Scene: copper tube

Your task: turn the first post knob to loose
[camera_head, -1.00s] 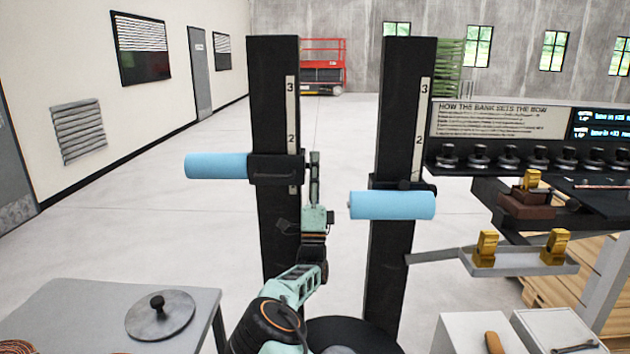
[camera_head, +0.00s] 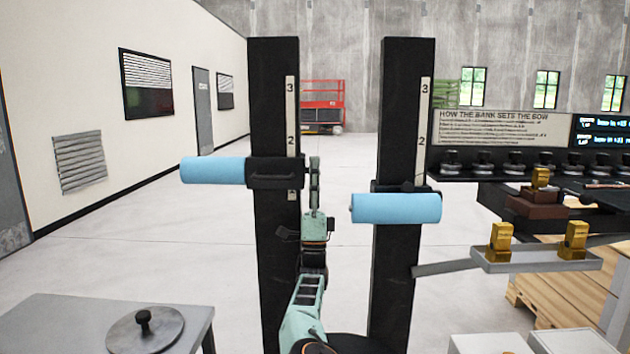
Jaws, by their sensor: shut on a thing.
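Two black posts stand side by side, the left post (camera_head: 272,110) and the right post (camera_head: 400,270), each with a numbered scale strip. A dark collar (camera_head: 272,174) on the left post carries a blue roller (camera_head: 213,170) pointing left. My gripper (camera_head: 314,166) is at the right side of this collar, shut on what looks like the left post's knob, which the fingers hide. I cannot tell its turned position. The right post has its own blue roller (camera_head: 396,208) and a small dark knob (camera_head: 408,186) on its collar.
A grey table (camera_head: 60,315) with a round metal disc (camera_head: 146,330) stands at lower left. A bench with a row of dark knobs (camera_head: 483,160) and a grey tray (camera_head: 535,261) bearing gold blocks are at right.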

